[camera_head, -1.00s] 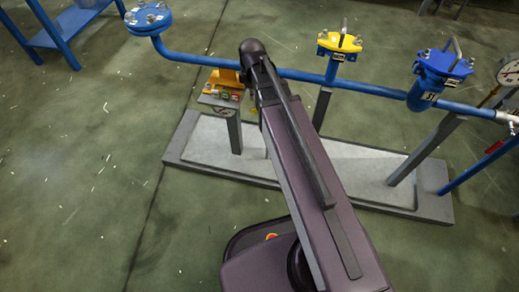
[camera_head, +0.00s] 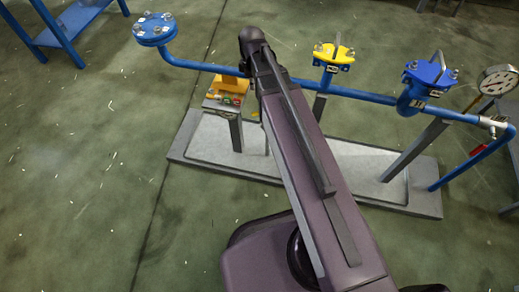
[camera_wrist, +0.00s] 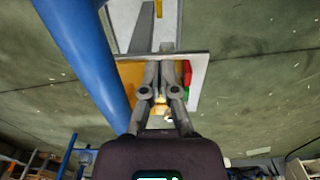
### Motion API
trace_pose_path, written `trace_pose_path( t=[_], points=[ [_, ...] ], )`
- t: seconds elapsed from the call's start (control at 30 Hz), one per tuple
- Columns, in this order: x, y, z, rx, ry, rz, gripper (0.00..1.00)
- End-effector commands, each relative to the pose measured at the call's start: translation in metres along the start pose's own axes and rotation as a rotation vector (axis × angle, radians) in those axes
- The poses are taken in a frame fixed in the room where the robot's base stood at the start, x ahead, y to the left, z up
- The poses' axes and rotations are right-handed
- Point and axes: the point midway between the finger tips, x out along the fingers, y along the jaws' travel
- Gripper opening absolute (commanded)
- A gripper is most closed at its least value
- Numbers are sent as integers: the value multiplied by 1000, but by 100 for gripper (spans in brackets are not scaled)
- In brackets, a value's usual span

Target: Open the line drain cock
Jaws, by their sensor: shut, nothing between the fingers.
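A small red handle (camera_head: 477,150) sits on the blue branch pipe (camera_head: 455,172) that slopes down from the right end of the line in the head view. It looks like the line drain cock; its exact position is too small to tell. My gripper (camera_wrist: 168,68) is shut and empty in the wrist view, its fingers beside a grey-edged box with red and green buttons. In the head view my gripper is hidden behind my arm, which reaches up to the left part of the line, well left of the red handle. The red handle is not in the wrist view.
A blue pipe (camera_head: 375,96) crosses the head view with a yellow flanged valve (camera_head: 333,55), a blue flanged valve (camera_head: 428,76) and a gauge (camera_head: 497,80). The button box (camera_head: 223,104) stands by my arm's end. A grey plinth (camera_head: 420,203) lies below.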

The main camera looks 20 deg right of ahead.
Motion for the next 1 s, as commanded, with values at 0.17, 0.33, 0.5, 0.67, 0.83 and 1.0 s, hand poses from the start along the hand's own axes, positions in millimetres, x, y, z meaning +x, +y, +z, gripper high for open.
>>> trace_pose_path(
  t=[0.17,0.33,0.5,0.67,0.83,1.0],
  points=[
    [-20,0,0,0,0,0,0],
    [-30,0,0,0,0,0,0],
    [-39,0,0,0,0,0,0],
    [-41,-1,1,7,0,0,0],
    [-29,-7,4,74,0,0,0],
    [-18,-14,7,155,0,0,0]
  ],
)
